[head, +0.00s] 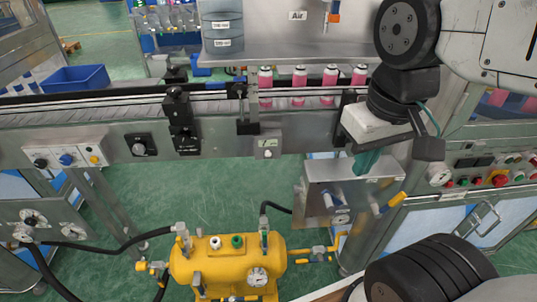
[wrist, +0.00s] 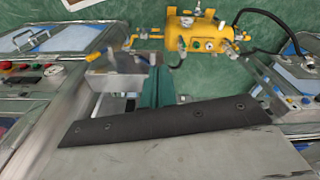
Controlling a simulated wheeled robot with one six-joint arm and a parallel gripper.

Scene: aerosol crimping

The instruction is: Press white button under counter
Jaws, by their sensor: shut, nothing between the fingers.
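A small pale counter box (head: 268,146) with a display is fixed to the front of the conveyor, near the middle of the head view. A small white button (head: 267,154) seems to sit just below its display, though it is tiny here. My gripper (head: 366,161) is to the right of the counter, in front of the conveyor's right part, and apart from it. Its teal fingers are shut and empty, pointing down. In the wrist view my gripper (wrist: 153,86) shows teal fingers beyond its dark body. I cannot make out the counter in the wrist view.
A steel box (head: 328,190) with a yellow-handled valve stands just below my gripper. A yellow tank (head: 228,266) is on the floor below. Pink cans (head: 299,86) stand on the conveyor (head: 95,118). Knobs and sensor mounts stick out left of the counter. Space in front of it looks free.

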